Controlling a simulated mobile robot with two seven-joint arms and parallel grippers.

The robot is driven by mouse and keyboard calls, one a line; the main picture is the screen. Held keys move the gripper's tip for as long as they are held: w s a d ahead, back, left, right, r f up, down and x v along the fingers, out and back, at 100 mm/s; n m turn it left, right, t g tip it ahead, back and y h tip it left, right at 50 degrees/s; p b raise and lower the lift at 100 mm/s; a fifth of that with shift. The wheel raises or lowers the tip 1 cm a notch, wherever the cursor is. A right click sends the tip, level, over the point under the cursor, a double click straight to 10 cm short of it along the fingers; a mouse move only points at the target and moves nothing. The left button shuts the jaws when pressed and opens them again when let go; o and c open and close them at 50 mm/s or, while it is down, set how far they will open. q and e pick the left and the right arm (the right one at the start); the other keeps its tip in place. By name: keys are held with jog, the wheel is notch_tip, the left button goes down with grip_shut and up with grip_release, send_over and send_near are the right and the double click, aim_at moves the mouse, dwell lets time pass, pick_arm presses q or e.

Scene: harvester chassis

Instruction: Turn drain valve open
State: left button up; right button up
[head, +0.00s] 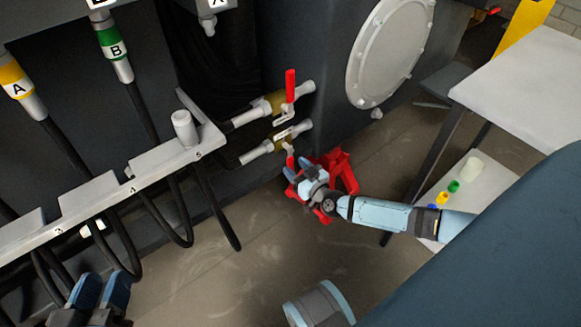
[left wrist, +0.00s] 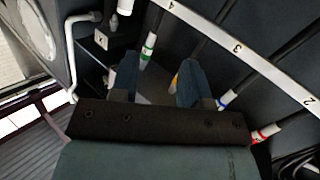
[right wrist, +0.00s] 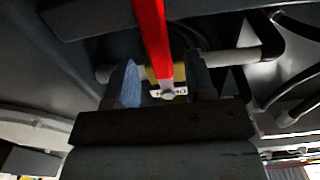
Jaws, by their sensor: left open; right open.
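Two brass-bodied valves sit one above the other on the dark chassis wall. The upper valve (head: 268,106) has a red handle (head: 290,86) standing upright. The lower valve (head: 276,141) has a lever hanging down, its red end partly hidden by my right gripper (head: 300,169). In the right wrist view, a red handle (right wrist: 151,35) passes between the open fingers, in front of a brass valve body (right wrist: 153,74). I cannot tell whether the fingers touch it. A small label plate beside the pivot is too small to read. My left gripper (head: 103,283) is open and empty at the lower left.
A numbered hose rack (head: 95,197) with hanging hoses lies between my left gripper and the valves. A red frame (head: 342,170) stands on the floor behind my right gripper. A round bolted cover (head: 388,52) is right of the valves. A table (head: 530,85) stands at right.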

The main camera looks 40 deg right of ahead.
pick_arm(q)
jog(key=shift+w+a+m+t+b, duration=0.2)
jog(key=shift+w+m+t+b, duration=0.1)
jog(key=shift+m+b, duration=0.1)
pick_arm(e)
jog(key=shift+w+a, duration=0.15)
jog(key=shift+w, duration=1.3)
jog(key=shift+c, duration=0.5)
grip_shut()
pick_arm(q)
jog(key=shift+r, duration=0.1)
